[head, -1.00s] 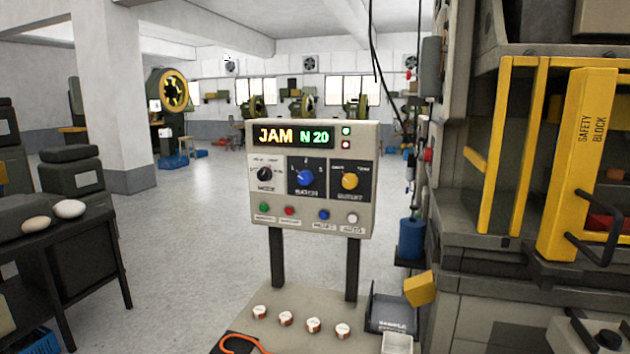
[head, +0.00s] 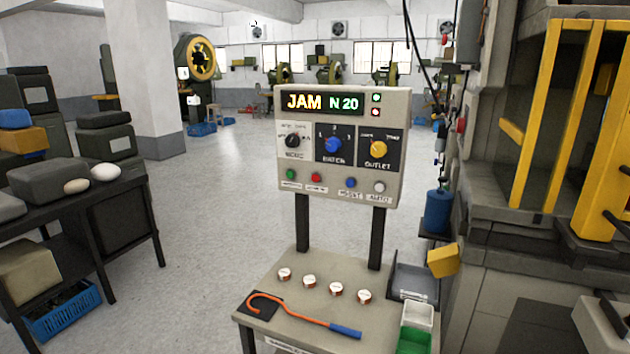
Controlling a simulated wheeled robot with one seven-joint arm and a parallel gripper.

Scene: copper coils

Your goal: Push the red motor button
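A pale control panel (head: 283,200) stands on two dark posts in the middle of the head view. A round red button (head: 316,177) is in its bottom row, between a green button (head: 290,174) and a blue button (head: 350,183). A grey-white button (head: 379,187) is at the right end. The small label under the red button is too blurred to read surely. The display (head: 323,103) reads "JAM N 20", with a green and a red lamp beside it. My gripper is not in view, and nothing covers the buttons.
A bench (head: 290,262) below the panel holds several copper coils, an orange hook (head: 290,312) with a blue handle, and small bins (head: 414,340). A large press (head: 500,210) with yellow guards stands right. A dark table (head: 130,222) stands left. Floor between is clear.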

